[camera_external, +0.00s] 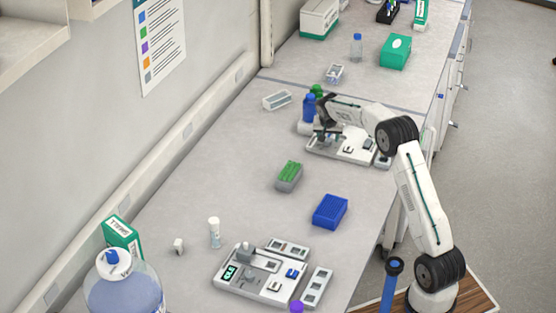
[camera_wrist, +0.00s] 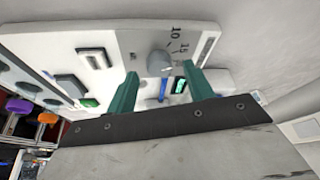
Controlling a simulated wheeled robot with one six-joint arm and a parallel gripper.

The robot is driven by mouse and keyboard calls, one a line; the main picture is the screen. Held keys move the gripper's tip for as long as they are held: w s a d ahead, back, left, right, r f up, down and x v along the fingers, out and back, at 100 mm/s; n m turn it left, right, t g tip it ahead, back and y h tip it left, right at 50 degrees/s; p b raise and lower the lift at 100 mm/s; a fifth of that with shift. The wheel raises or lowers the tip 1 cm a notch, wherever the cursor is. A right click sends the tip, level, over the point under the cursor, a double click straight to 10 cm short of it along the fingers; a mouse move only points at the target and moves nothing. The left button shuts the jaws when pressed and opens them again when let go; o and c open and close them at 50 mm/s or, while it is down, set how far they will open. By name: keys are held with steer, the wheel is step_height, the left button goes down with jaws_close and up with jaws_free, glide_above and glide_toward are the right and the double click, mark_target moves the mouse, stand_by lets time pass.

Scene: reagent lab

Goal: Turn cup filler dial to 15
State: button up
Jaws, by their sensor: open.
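The grey round dial (camera_wrist: 158,63) sits on a white device panel (camera_wrist: 60,50) in the wrist view. The printed marks 10 and 15 show above and to the right of it. I cannot tell which mark the dial points to. My gripper (camera_wrist: 162,76) is open, its two green fingers on either side of the dial in the picture, with gaps; contact is not visible. In the external view my gripper (camera_external: 326,126) is over the white device (camera_external: 345,151) at the far part of the bench, and hides part of it; the dial cannot be made out there.
Blue and green bottles (camera_external: 309,107) stand close by my gripper. A green-topped rack (camera_external: 289,176) and a blue rack (camera_external: 330,212) lie nearer on the bench. Another white device (camera_external: 228,284) is at the front. The left-middle of the bench is clear.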

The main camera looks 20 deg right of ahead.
steer(key=v, duration=0.6)
steer(key=shift+s, duration=0.1)
steer(key=shift+n+g, duration=0.6)
steer(key=shift+n, duration=0.2)
steer(key=s+f, duration=0.3)
steer(key=shift+s+f, duration=0.1)
steer(key=shift+f, duration=0.05)
steer(key=s, duration=0.3)
steer(key=shift+s+f+n+g, duration=0.2)
steer(key=shift+n+g, duration=0.1)
steer(key=shift+g, duration=0.1)
steer(key=s+r+n, duration=0.1)
steer(key=s+r, duration=0.2)
steer(key=s, duration=1.4)
steer(key=s+d+r+n+y, duration=0.1)
steer(key=s+r, duration=0.2)
steer(key=s, duration=1.4)
steer(key=s+d+r+n+y, duration=0.1)
steer(key=s+r, duration=0.2)
steer(key=s, duration=1.5)
steer(key=shift+r+n, duration=0.2)
steer(key=shift+n, duration=0.1)
steer(key=shift+s, duration=0.1)
